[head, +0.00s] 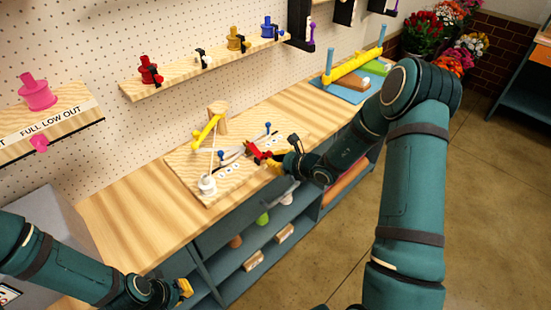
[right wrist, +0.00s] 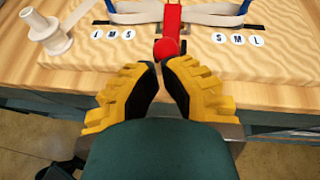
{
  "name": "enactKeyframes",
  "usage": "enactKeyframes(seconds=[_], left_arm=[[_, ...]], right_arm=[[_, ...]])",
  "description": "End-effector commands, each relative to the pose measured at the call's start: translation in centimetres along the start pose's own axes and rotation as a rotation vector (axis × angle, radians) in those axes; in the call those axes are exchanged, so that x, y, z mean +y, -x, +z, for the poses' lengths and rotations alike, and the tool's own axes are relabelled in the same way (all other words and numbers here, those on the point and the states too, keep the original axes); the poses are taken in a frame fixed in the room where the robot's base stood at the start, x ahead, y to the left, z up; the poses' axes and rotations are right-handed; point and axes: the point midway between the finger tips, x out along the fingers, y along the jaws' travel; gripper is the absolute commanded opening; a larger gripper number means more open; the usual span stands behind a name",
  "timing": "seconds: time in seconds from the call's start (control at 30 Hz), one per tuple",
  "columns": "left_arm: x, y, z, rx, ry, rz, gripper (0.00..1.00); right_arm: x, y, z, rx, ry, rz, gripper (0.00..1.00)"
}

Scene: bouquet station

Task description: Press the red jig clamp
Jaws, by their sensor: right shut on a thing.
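The red jig clamp (head: 256,151) sits at the front middle of a wooden jig board (head: 184,160) on the bench. In the right wrist view the red lever (right wrist: 173,20) points toward me and ends in a rounded red tip. My right gripper (head: 279,163) is at that end, its yellow fingers shut on the clamp's tip; in the right wrist view the fingertips (right wrist: 163,66) lie right at it. My left gripper (head: 184,288) is low at the left, away from the board, with only a bit of yellow finger showing.
The board also holds a white spool (head: 207,185), a pale ribbon (right wrist: 215,15), blue posts and a yellow arm (head: 207,131) on a wooden post. Shelves with coloured pegs hang on the pegboard behind. A blue tray (head: 345,90) lies at the bench's far end. Bench left of the board is clear.

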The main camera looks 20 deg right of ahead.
Motion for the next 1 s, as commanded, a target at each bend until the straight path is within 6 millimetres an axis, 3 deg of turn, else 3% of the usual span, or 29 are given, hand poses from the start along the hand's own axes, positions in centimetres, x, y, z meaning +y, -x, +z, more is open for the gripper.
enactKeyframes(seconds=[0.03,0.2,1.0], left_arm=[[0.3,0.9,-0.1,-0.001,0.0,0.001,0.0],[0.4,1.3,-0.1,-0.002,0.0,0.003,0.0],[0.1,0.3,0.0,-0.001,0.001,0.0,0.0]], right_arm=[[-0.1,0.1,0.9,0.035,0.0,0.005,0.0],[-0.3,-0.2,1.4,0.147,-0.018,0.019,0.0],[-0.6,-1.0,3.0,0.14,-0.019,0.019,0.0]])
